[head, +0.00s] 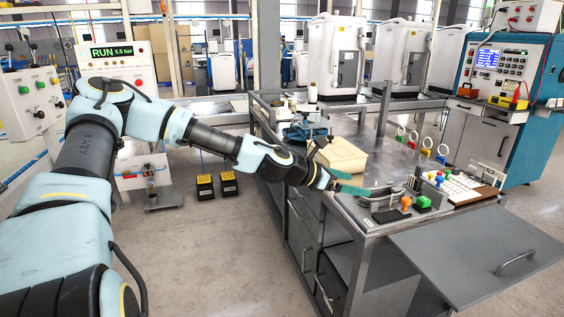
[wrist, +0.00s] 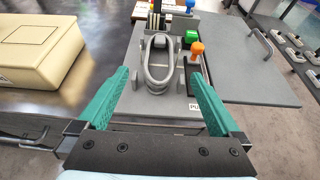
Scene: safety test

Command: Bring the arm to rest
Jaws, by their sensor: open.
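My gripper (wrist: 158,105) has two green fingers spread wide apart, with nothing between them in the wrist view. Ahead of the fingers is a grey looped handle (wrist: 158,65) on a grey plate. In the head view my arm reaches out to the right, and my gripper (head: 350,182) is over the front edge of the steel workbench (head: 372,145). The grey handle (head: 382,194) is just right of the fingers there. I cannot tell from the views whether a finger touches anything.
A beige box (head: 342,154) lies left of the gripper. Green (wrist: 191,37) and orange (wrist: 197,50) knobs stand right of the handle. A grey flap (head: 475,255) juts out at the bench's front right. Two black pedals (head: 217,185) are on the floor. A panel reads RUN (head: 108,53).

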